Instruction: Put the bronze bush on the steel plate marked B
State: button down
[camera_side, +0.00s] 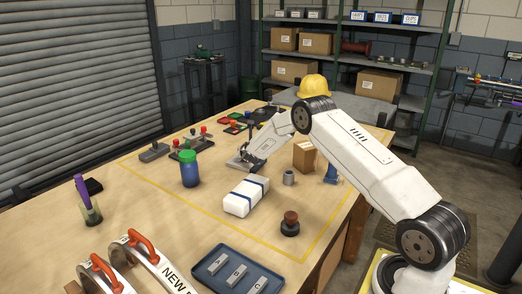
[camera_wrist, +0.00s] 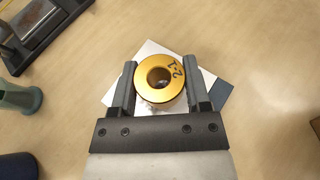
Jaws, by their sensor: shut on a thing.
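The bronze bush (camera_wrist: 176,91) is a gold-coloured ring with a dark bore and the mark "2-1" on its face. My gripper (camera_wrist: 159,80) is shut on it, with one finger on each side, in the wrist view.
A grey cylinder (camera_side: 289,177), a cardboard box (camera_side: 304,157), a white strapped package (camera_side: 246,196) and a green-lidded jar (camera_side: 190,168) stand around my gripper.

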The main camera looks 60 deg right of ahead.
jog(key=shift+f, duration=0.9)
jog(key=shift+f, duration=0.1)
jog(key=shift+c, duration=0.3)
grip_release()
jog(key=shift+f, duration=0.15)
jog(key=shift+r, duration=0.2)
jog(key=shift+v, duration=6)
jog(key=shift+f, duration=0.1)
